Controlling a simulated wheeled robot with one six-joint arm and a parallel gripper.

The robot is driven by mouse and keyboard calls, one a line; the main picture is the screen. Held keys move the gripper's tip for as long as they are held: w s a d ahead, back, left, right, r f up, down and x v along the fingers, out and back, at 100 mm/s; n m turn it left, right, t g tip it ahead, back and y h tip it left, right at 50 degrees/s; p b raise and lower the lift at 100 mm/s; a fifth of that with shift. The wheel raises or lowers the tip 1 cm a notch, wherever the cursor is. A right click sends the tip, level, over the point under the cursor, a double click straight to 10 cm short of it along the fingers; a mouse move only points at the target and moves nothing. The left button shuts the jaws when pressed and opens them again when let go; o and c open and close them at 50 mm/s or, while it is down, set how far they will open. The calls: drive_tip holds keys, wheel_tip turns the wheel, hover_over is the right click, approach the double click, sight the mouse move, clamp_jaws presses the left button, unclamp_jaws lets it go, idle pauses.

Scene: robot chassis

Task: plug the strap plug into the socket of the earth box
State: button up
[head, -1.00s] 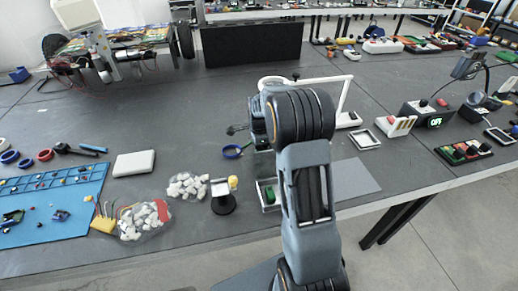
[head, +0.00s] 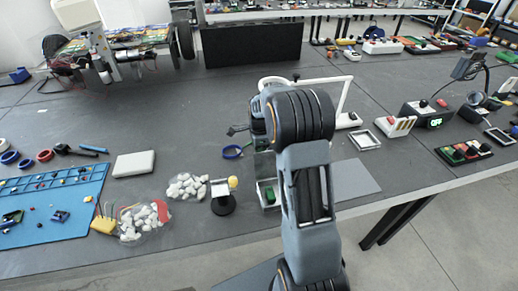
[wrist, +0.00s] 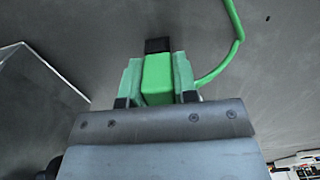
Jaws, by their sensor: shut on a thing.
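In the wrist view my gripper (wrist: 157,82) is shut on the green strap plug (wrist: 157,80), which sits between the two fingers. The plug's dark end (wrist: 158,45) points away from the gripper. A green strap cable (wrist: 238,35) curves up along the right side. In the head view my own arm covers the gripper and the plug. A small grey, open-looking piece with a green part (head: 269,195) shows just left of my arm near the table's front. I cannot tell whether it is the earth box. No socket can be made out in the wrist view.
A soldering-sponge-like stand (head: 223,204) and bags of white pieces (head: 186,187) lie left of my arm. A grey mat (head: 356,180) lies right of it. A white frame (head: 345,95) stands behind. A device with a green display (head: 434,122) is at the right.

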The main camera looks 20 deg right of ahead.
wheel_tip(320, 180, up, 11)
drive_tip(key=shift+r+p, duration=0.1)
drive_tip(key=shift+p, duration=0.85)
wheel_tip(320, 180, up, 3)
drive_tip(key=shift+f+p, duration=0.2)
drive_tip(key=shift+p, duration=0.9)
drive_tip(key=shift+d+f, duration=0.1)
drive_tip(key=shift+d, duration=0.05)
drive_tip(key=s+d+f+p, duration=0.1)
drive_tip(key=d+f, duration=0.2)
drive_tip(key=d, duration=0.9)
drive_tip(key=shift+s+d, duration=0.3)
drive_tip(key=shift+d, duration=0.05)
drive_tip(key=shift+f, duration=0.1)
drive_tip(key=shift+f, duration=0.1)
drive_tip(key=shift+f+b, duration=1.25)
drive_tip(key=shift+f, duration=1)
